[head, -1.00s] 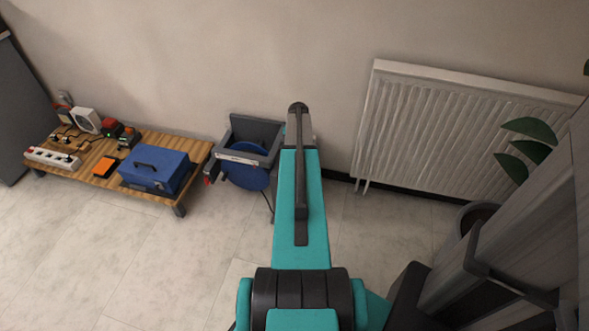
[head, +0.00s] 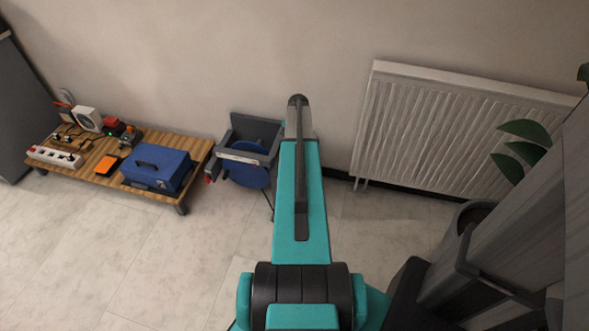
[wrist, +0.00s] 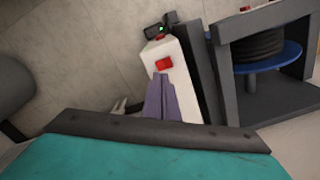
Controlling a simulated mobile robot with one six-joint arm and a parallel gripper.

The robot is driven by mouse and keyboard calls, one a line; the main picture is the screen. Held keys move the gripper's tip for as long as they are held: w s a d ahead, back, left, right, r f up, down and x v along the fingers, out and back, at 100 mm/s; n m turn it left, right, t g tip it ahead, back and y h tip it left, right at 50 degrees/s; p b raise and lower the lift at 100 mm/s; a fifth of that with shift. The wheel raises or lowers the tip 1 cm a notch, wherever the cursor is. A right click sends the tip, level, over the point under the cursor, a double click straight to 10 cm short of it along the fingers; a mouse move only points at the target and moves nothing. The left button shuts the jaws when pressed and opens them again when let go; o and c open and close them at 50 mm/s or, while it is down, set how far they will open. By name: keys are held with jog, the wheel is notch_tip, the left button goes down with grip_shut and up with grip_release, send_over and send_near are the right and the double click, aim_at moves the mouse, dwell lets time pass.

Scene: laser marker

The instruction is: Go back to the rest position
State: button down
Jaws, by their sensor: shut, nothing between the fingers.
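My arm in the head view (head: 302,200) reaches away from the camera toward the wall, its teal upper link and dark joint filling the middle. My gripper is hidden behind it there. In the wrist view my gripper (wrist: 160,98) shows as two purple-grey fingers close together, shut and empty. They appear in front of a white box with a red square (wrist: 176,70); I cannot tell the gap between them.
A grey frame with a blue disc (head: 247,176) stands just left of my arm. A low wooden table (head: 90,182) with a blue toolbox (head: 157,168) is farther left. A radiator (head: 440,135) and a plant (head: 525,140) are right. Front-left floor is clear.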

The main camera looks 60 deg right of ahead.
jog(key=w+a+f+n+g+p, duration=0.1)
jog(key=w+a+f+n+p, duration=0.15)
jog(key=a, duration=0.85)
jog(key=w+a+f+n+y+p, duration=0.15)
jog(key=a+n, duration=0.25)
jog(key=a, duration=0.8)
jog(key=w+a+f+n+g+p, duration=0.1)
jog(key=w+a+f+n, duration=0.15)
jog(key=a, duration=0.85)
jog(key=s+a+n+g+p, duration=0.1)
jog(key=s+a+n+p, duration=0.2)
jog(key=s+a, duration=0.6)
jog(key=s+a+r+n+g+h+p, duration=0.1)
jog(key=s+a+n, duration=0.7)
jog(key=a, duration=0.8)
jog(key=shift+s+g+p, duration=0.45)
jog(key=shift+g+p, duration=0.25)
jog(key=shift+p, duration=0.2)
jog(key=shift+a+h, duration=0.1)
jog(key=shift+h, duration=0.15)
